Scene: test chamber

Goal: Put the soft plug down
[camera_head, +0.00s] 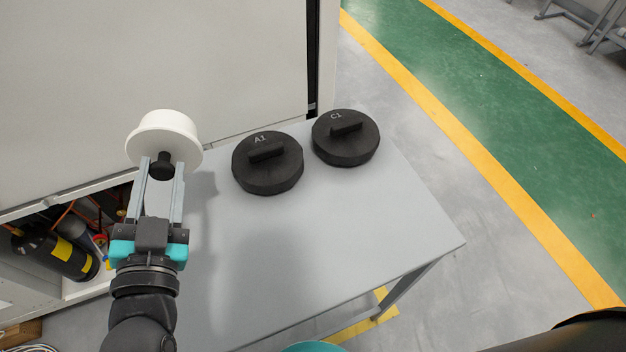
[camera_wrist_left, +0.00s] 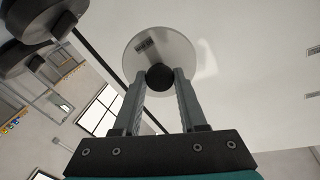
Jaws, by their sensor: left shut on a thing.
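The soft plug (camera_head: 165,132) is a white round piece with a black knob. My left gripper (camera_head: 162,168) is shut on the black knob, with the white disc beyond the fingertips. In the head view it appears over the left end of the grey table (camera_head: 330,240); its height above the top is hard to tell. In the left wrist view the plug (camera_wrist_left: 160,45) fills the space past the fingertips (camera_wrist_left: 160,78). My right gripper is not in view.
Two black round plugs, marked A1 (camera_head: 267,170) and C1 (camera_head: 346,143), sit on the table's far side. A pale cabinet (camera_head: 150,60) stands behind. An open shelf with a black cylinder (camera_head: 55,250) is at left. The table's front and right are clear.

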